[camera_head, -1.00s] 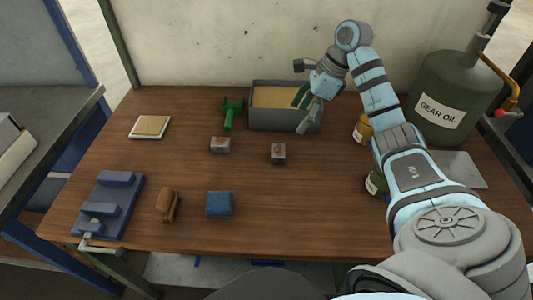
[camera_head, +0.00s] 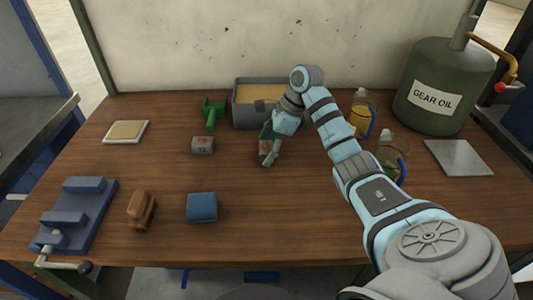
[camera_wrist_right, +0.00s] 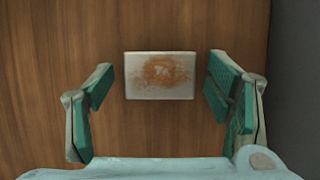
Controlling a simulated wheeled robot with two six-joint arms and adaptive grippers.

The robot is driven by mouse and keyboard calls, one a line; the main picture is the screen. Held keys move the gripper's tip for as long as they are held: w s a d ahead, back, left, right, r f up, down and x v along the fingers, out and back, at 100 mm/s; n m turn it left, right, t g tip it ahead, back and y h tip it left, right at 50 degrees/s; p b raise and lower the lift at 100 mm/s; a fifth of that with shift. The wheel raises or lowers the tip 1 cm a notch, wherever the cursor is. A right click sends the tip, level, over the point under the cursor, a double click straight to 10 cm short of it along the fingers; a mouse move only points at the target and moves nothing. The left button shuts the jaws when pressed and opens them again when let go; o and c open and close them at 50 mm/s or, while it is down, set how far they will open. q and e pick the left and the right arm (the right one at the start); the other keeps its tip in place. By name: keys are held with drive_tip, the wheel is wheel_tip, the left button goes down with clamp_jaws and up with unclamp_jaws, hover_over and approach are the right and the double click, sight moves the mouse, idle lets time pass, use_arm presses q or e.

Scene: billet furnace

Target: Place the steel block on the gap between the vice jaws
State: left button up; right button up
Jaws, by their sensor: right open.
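A small grey steel block with a rust-brown stained face (camera_wrist_right: 160,76) lies on the table between the fingers of my right gripper (camera_wrist_right: 165,95) in the right wrist view. The fingers are open, with a gap on both sides of the block. In the head view my right gripper (camera_head: 268,150) is over the block and hides most of it. A second small grey block with a marking (camera_head: 203,147) sits to its left. The blue vice (camera_head: 85,211) is at the table's front left, with a gap between its raised jaws. My left gripper is not in view.
A grey bin (camera_head: 244,116) stands behind my right gripper. A green object (camera_head: 212,113), a tan-topped pad (camera_head: 126,132), a brown wooden object (camera_head: 141,209) and a blue block (camera_head: 202,208) are on the table. Bottles and a gear oil can (camera_head: 440,75) stand right.

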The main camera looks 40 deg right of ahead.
drive_tip(key=shift+r, duration=0.1)
clamp_jaws()
idle(0.3)
